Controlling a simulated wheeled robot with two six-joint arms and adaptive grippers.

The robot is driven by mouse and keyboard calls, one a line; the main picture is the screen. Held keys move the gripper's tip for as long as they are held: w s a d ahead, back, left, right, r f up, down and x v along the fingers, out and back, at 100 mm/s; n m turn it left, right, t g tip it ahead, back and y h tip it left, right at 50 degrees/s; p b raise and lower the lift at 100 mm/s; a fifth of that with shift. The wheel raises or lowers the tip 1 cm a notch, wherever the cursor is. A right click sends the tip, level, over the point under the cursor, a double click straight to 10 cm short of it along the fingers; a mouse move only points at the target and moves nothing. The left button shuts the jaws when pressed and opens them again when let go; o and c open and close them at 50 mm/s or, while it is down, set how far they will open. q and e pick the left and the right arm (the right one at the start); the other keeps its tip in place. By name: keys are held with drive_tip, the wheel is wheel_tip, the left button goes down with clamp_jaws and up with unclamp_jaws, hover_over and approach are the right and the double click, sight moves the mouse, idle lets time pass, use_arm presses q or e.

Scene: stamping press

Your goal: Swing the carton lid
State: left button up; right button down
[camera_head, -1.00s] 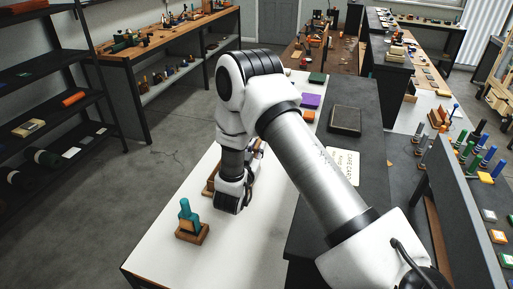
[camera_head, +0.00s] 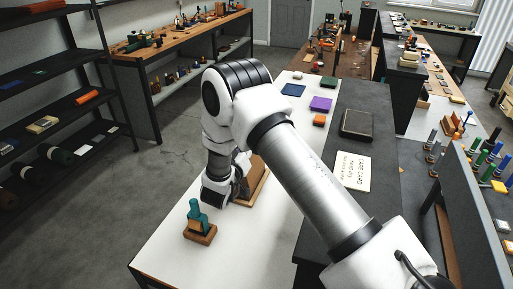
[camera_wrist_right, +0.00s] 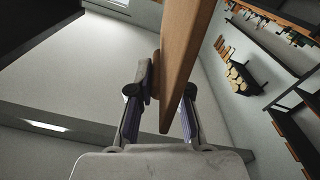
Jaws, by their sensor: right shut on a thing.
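A brown wooden panel, which looks like the carton lid (camera_head: 258,182), stands tilted at the right of my right gripper (camera_head: 238,192) on the white table. In the right wrist view the panel (camera_wrist_right: 190,45) passes between the two fingers of my right gripper (camera_wrist_right: 162,108), with a small round knob on its left face at the left finger. The right gripper is shut on it. The rest of the carton is hidden behind my right arm in the head view. My left gripper is not in view.
A teal-handled stamp in a wooden holder (camera_head: 200,222) stands on the white table (camera_head: 170,250), just in front of my gripper. A dark pad (camera_head: 357,123) and a printed card (camera_head: 352,172) lie on the dark bench at right. Blue, purple and orange pieces lie farther back.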

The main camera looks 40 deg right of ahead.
drive_tip(key=shift+w+a+f+b, duration=0.2)
drive_tip(key=shift+w+b, duration=0.05)
drive_tip(key=shift+w, duration=0.15)
drive_tip(key=shift+w+a+f+b, duration=0.2)
drive_tip(key=shift+w, duration=0.2)
drive_tip(key=c, duration=1.1)
unclamp_jaws()
drive_tip(key=shift+w, duration=0.1)
drive_tip(key=v, duration=1.2)
drive_tip(key=shift+d, duration=0.1)
